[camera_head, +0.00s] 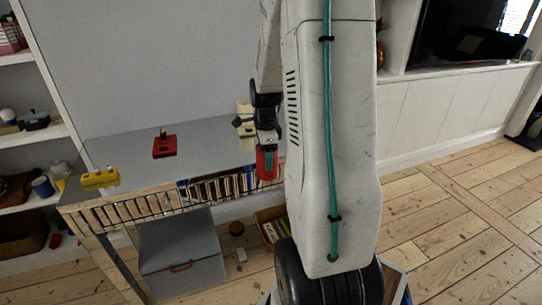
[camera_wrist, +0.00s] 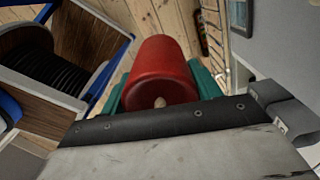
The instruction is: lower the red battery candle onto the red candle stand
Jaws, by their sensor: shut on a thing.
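The red battery candle (camera_wrist: 160,72) is between the green fingers of my gripper (camera_wrist: 162,92) in the wrist view, its pale tip towards the camera. In the head view my gripper (camera_head: 267,164) points down with the red candle (camera_head: 268,168) between its fingers, at the front edge of the grey table. The gripper is shut on the candle. The red candle stand (camera_head: 164,147), a low red block with a small dark upright part, sits on the table well to the left of my gripper, apart from it.
The grey table (camera_head: 205,142) also bears a yellow stand (camera_head: 100,178) at its left end and a cream object (camera_head: 244,120) behind my gripper, partly hidden. Books (camera_head: 222,187) fill a rack under the tabletop. A grey box (camera_head: 181,257) stands below. The tabletop around the red stand is clear.

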